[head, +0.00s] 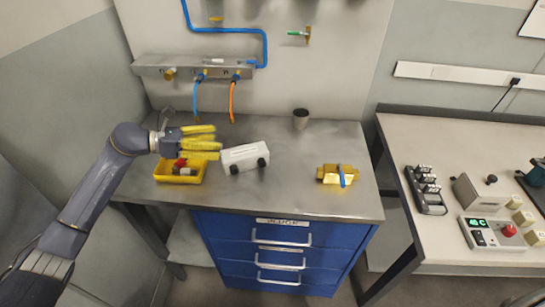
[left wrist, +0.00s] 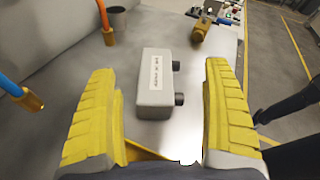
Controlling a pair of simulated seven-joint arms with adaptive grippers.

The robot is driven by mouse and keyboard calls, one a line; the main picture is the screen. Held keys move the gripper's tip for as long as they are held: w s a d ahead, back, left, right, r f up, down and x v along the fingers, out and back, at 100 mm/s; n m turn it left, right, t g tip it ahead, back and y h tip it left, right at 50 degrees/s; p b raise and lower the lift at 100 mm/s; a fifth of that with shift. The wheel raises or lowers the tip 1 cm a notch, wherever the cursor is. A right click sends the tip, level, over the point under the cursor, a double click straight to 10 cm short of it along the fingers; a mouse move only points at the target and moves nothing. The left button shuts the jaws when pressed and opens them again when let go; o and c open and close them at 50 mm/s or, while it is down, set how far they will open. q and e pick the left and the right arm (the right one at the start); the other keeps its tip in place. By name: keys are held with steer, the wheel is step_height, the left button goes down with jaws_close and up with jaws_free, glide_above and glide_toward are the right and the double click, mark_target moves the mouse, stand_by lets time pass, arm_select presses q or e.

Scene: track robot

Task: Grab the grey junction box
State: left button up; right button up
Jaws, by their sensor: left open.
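The grey junction box (head: 245,157) is a pale box with two dark round fittings on one side. It lies on the metal bench top, just right of my left gripper in the head view. My left gripper (head: 217,143) has yellow fingers and is open and empty, pointing toward the box. In the left wrist view the box (left wrist: 155,85) lies ahead between the two spread fingers (left wrist: 160,125), with a label on top and its fittings facing right. The fingers do not appear to touch it. My right gripper is in neither view.
A yellow tray (head: 180,178) with small parts sits below the left gripper. A brass valve with blue handle (head: 338,174) and a dark cup (head: 300,118) stand farther right. Blue and orange hoses (head: 232,102) hang behind.

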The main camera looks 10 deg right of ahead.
mark_target(242, 151)
arm_select(q)
steer(key=f+m, duration=0.1)
steer(key=d+f+m+y, duration=0.1)
steer(key=f, duration=0.1)
steer(key=shift+w+f, duration=0.2)
steer(key=shift+f, duration=0.05)
steer(key=shift+d+f, duration=0.1)
steer(key=shift+f, duration=0.15)
steer(key=shift+y, duration=0.3)
steer(key=shift+x, duration=3.45)
steer(key=shift+c, duration=0.4)
steer(key=c, duration=1.4)
